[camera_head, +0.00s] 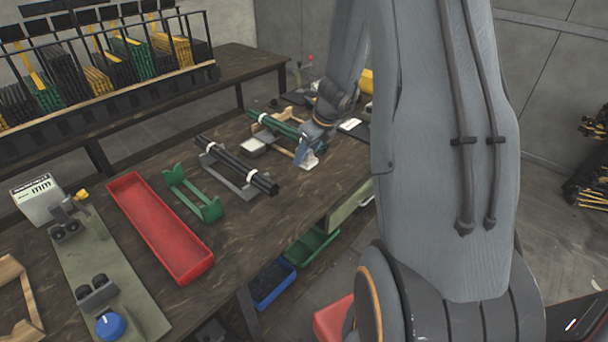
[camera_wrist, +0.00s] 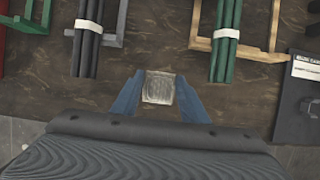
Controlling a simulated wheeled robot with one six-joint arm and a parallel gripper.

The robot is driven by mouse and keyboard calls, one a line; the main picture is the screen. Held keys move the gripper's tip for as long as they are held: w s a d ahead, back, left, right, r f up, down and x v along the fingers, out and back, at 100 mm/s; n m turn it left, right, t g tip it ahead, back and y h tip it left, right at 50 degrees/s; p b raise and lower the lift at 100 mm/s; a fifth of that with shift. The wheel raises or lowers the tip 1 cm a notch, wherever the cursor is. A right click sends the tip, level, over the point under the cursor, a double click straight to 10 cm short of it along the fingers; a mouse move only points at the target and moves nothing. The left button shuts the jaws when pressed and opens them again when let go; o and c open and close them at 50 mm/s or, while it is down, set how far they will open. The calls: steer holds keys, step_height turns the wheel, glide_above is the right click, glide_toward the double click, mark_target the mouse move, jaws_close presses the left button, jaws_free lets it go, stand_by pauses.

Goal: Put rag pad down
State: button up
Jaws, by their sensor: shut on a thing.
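The rag pad (camera_wrist: 159,87) is a small pale, off-white woven block. My gripper (camera_wrist: 160,98) has its two blue fingers shut on it, one on each side. In the head view my gripper (camera_head: 309,153) is low over the front part of the wooden bench (camera_head: 285,205), with the pale pad (camera_head: 308,163) at its tips. I cannot tell whether the pad touches the bench top. In the wrist view bare dark wood lies around the pad.
A black rod bundle (camera_head: 237,165) in a grey cradle lies left of my gripper. A green rod bundle (camera_wrist: 227,38) in a wooden cradle (camera_wrist: 200,42) lies just behind it. A red tray (camera_head: 160,227) and an empty green cradle (camera_head: 193,195) stand further left.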

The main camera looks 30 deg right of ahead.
steer(key=shift+f+b, duration=0.65)
steer(key=shift+f, duration=2.95)
steer(key=o, duration=1.1)
steer(key=shift+f, duration=0.1)
